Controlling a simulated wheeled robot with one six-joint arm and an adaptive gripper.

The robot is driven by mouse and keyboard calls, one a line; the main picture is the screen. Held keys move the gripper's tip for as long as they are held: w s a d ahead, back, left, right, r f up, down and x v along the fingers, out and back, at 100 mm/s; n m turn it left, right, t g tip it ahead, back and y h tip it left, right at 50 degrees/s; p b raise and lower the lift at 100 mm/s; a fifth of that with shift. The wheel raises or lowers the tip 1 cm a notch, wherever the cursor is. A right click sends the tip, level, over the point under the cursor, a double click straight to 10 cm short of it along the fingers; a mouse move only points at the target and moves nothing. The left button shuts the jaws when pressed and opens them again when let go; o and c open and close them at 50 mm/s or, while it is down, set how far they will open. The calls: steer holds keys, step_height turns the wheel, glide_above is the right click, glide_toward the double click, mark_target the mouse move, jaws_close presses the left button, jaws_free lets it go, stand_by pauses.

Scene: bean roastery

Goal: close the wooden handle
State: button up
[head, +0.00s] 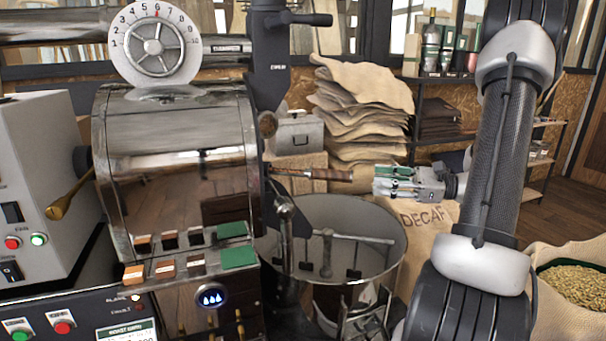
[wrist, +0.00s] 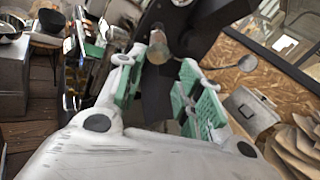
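The wooden handle (head: 330,174) is a brown grip on a metal rod. It sticks out to the right from the front of the roaster drum, over the round cooling pan. My gripper (head: 376,181) is just right of the handle's end, with a small gap between them. Its green-padded fingers point toward the handle. In the wrist view, my gripper (wrist: 163,88) is open with nothing between its pads. A round, brownish end (wrist: 159,48) shows beyond the fingertips; I cannot tell for sure whether it is this handle or the knob above it.
The roaster drum (head: 175,165) stands left, with a wooden knob (head: 267,124) above the handle. The cooling pan (head: 375,213) with stirring arms lies below. Stacked sacks (head: 360,110) and a metal box (head: 296,134) are behind. A bean sack (head: 570,278) is at lower right.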

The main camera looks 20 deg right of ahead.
steer(key=shift+m+t+h, duration=0.3)
steer(key=shift+m+t, duration=0.1)
steer(key=shift+m, duration=0.5)
steer(key=s+d, duration=0.1)
steer(key=d, duration=0.1)
steer(key=s+d+f, duration=0.1)
steer(key=d, duration=0.1)
steer(key=s+d, duration=0.1)
steer(key=d, duration=0.2)
steer(key=shift+s+d+f, duration=0.1)
steer(key=shift+s+f, duration=0.2)
steer(key=shift+s, duration=0.1)
jaws_close()
steer(key=g, duration=0.1)
glide_toward(322, 179)
steer(key=shift+w+d+f+m+y, duration=0.4)
steer(key=shift+w+d+f, duration=0.15)
steer(key=shift+d, duration=0.15)
steer(key=x, duration=1.1)
steer(key=v, duration=1.4)
